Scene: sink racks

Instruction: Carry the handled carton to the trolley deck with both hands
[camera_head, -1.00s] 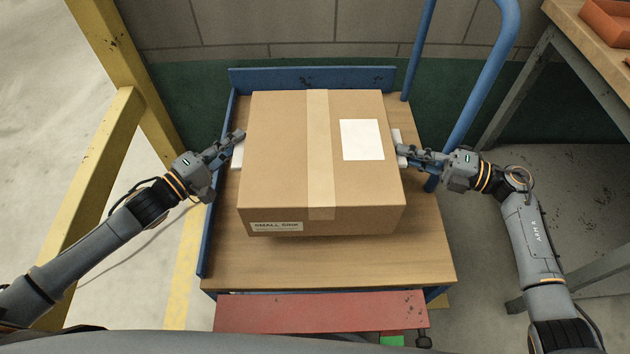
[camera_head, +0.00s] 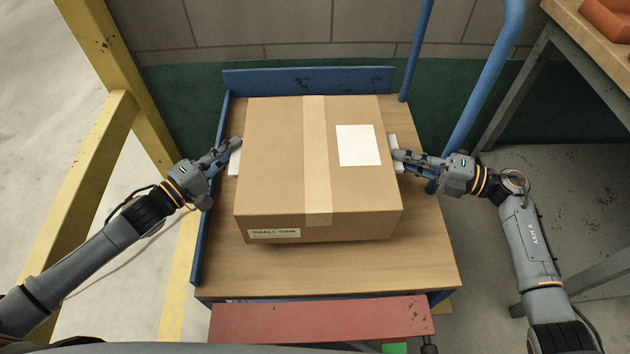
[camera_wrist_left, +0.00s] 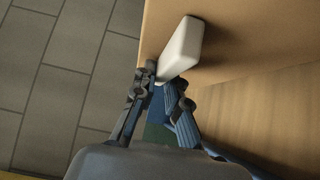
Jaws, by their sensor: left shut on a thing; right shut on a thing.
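The handled carton (camera_head: 280,180) is a brown taped box with a white label and "SMALL SINK" on its front. It is over the wooden trolley deck (camera_head: 330,268); I cannot tell whether its base touches the deck. My left gripper (camera_head: 235,147) is shut on the white handle (camera_head: 235,158) on the carton's left side. That handle also shows in the left wrist view (camera_wrist_left: 183,48), at the fingertips. My right gripper (camera_head: 398,158) is shut on the white handle (camera_head: 395,150) on the right side. The carton's underside is hidden in the head view.
Blue rails edge the deck at the back (camera_head: 310,80) and left. A blue tube handle (camera_head: 482,85) rises at the right. A yellow post (camera_head: 115,65) stands at left, a workbench (camera_head: 590,40) at right. A red panel (camera_head: 320,320) is in front.

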